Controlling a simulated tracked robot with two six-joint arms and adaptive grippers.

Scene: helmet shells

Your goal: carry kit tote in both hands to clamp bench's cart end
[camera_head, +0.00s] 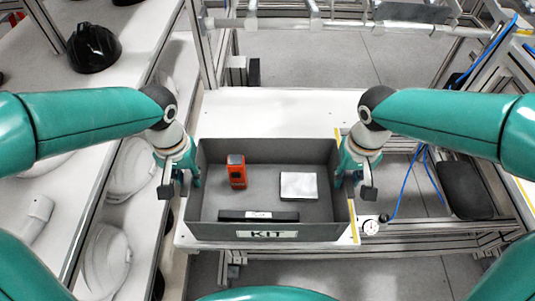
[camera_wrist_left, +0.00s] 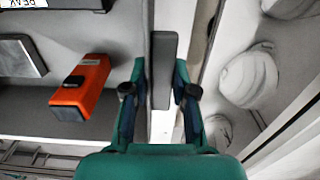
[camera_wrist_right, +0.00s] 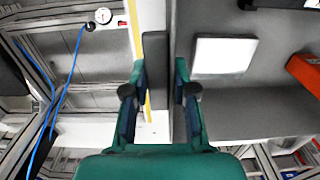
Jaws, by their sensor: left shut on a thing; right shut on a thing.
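The grey kit tote (camera_head: 215,205) is in the middle of the head view, upright, with a KIT label on its front wall. Inside are an orange device (camera_head: 236,172), a white-topped flat box (camera_head: 298,186) and a dark bar (camera_head: 258,216). My left gripper (camera_head: 183,178) is shut on the tote's left wall; in the left wrist view the wall (camera_wrist_left: 163,75) runs between its fingers. My right gripper (camera_head: 355,175) is shut on the right wall, which shows between the fingers in the right wrist view (camera_wrist_right: 155,70). The tote is over the white bench top (camera_head: 270,110); I cannot tell if it touches.
Shelves at left hold white helmet shells (camera_head: 130,170) and a black helmet (camera_head: 93,47). A round gauge (camera_head: 371,227) sits at the bench's right edge, beside a yellow strip (camera_head: 352,232). A blue cable (camera_head: 405,185) hangs at right. Bare bench top lies behind the tote.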

